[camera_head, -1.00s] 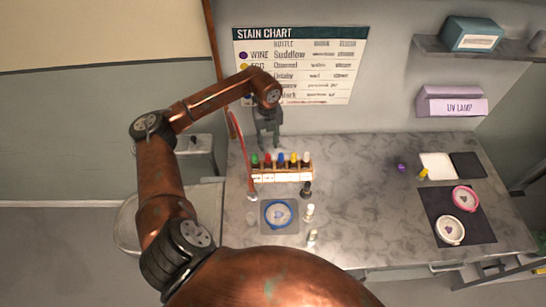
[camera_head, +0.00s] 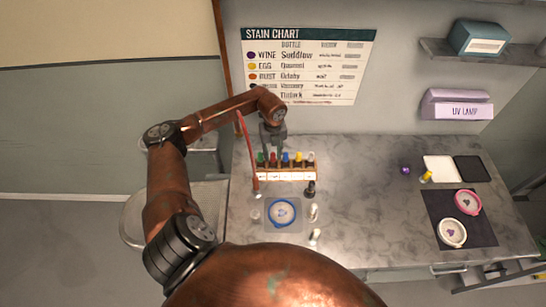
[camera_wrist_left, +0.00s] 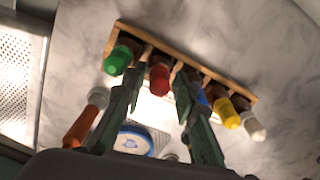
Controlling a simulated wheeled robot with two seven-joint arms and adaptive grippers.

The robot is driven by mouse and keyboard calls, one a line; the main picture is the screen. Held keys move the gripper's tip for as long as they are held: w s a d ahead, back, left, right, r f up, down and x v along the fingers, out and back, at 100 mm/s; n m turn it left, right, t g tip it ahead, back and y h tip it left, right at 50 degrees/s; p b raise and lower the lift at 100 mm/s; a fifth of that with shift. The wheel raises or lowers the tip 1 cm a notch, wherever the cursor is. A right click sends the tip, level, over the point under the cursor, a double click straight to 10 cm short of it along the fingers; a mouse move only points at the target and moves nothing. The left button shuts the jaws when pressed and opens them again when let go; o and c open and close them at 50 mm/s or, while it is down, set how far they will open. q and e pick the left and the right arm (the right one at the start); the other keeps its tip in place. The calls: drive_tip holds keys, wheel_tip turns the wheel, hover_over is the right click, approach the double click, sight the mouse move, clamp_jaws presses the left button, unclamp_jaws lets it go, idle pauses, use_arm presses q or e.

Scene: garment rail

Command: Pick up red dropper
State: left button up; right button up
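The red dropper (camera_head: 273,157) stands in a wooden rack (camera_head: 290,176) on the marble counter, between a green dropper (camera_head: 261,157) and a blue dropper (camera_head: 285,157). My left gripper (camera_head: 273,147) is over the rack's left part. In the left wrist view, my left gripper (camera_wrist_left: 157,90) is open, with its fingers apart to either side of the red dropper cap (camera_wrist_left: 159,78). The right finger partly covers the blue dropper. I cannot tell whether the fingers touch the red cap. My right gripper is not in view.
Yellow (camera_head: 298,158) and white (camera_head: 311,158) droppers fill the rack's right end. A round blue-rimmed piece (camera_head: 282,212) lies in front, with small bottles (camera_head: 313,212) beside it. A dark mat (camera_head: 460,220) lies at right.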

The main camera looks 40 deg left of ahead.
use_arm(q)
drive_tip(key=c, duration=0.4)
drive_tip(key=shift+c, duration=0.2)
wheel_tip(320, 180, up, 10)
drive_tip(key=shift+r+b, duration=0.1)
drive_tip(key=shift+b, duration=0.5)
